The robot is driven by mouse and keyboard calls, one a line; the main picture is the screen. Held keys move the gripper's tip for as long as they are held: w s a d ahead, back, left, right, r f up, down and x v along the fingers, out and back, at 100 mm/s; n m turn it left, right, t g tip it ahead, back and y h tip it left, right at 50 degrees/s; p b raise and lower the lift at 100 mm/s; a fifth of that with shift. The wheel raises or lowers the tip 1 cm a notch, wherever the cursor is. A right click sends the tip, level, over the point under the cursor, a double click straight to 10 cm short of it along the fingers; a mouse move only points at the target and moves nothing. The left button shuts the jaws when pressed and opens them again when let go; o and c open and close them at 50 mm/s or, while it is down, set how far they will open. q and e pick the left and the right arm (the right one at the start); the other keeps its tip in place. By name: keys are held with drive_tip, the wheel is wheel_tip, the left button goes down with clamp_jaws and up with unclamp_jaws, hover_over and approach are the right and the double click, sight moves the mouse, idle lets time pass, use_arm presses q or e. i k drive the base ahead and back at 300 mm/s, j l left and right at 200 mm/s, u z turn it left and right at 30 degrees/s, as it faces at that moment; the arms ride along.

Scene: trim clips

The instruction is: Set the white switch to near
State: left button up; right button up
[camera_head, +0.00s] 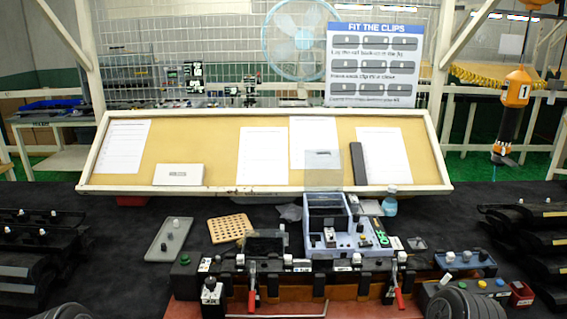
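I cannot tell for sure which control is the white switch. Neither gripper shows; only dark rounded parts, possibly of my arms, appear at the bottom left and bottom right edges.
Two red-handled clamps (252,300) (399,298) stand on the front fixture, with a bent metal rod between them. A grey tray (170,240) and a perforated tan board (230,228) lie at the left. Black trim parts (35,245) are stacked at both sides. A slanted board (220,146) stands behind.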

sight(448, 276)
drive_tip(key=z, duration=1.25)
